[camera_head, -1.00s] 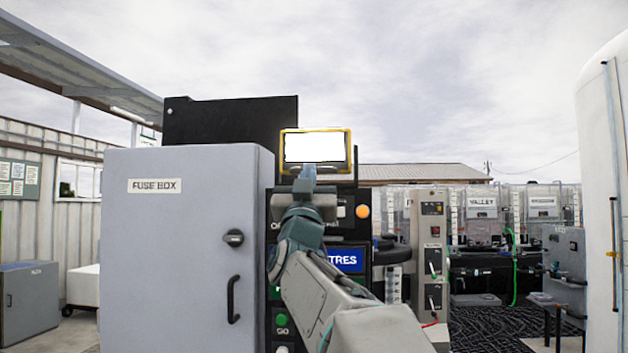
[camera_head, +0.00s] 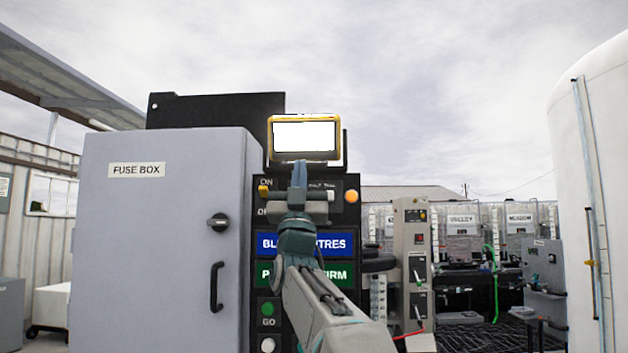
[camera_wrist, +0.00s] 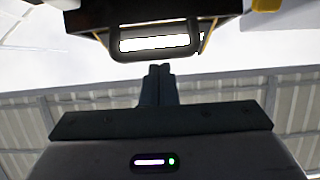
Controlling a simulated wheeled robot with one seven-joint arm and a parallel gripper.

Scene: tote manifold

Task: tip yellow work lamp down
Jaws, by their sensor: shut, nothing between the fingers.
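The yellow work lamp (camera_head: 304,120) has a yellow frame and a bright white face. It stands on top of the black control panel in the head view, its face turned toward me. In the wrist view the lamp (camera_wrist: 155,42) shows at the top as a glowing strip behind a dark, rounded bar. My gripper (camera_head: 299,165) is shut and empty, pointing up just in front of the lamp's lower edge. In the wrist view its fingertips (camera_wrist: 160,68) are together just below the dark bar; I cannot tell whether they touch it.
A grey fuse box (camera_head: 160,230) stands close on the left, with a black handle. The black panel (camera_head: 262,285) below the lamp carries buttons and blue and green signs. A grey switch post (camera_head: 414,265) stands to the right. Above the lamp is open sky.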

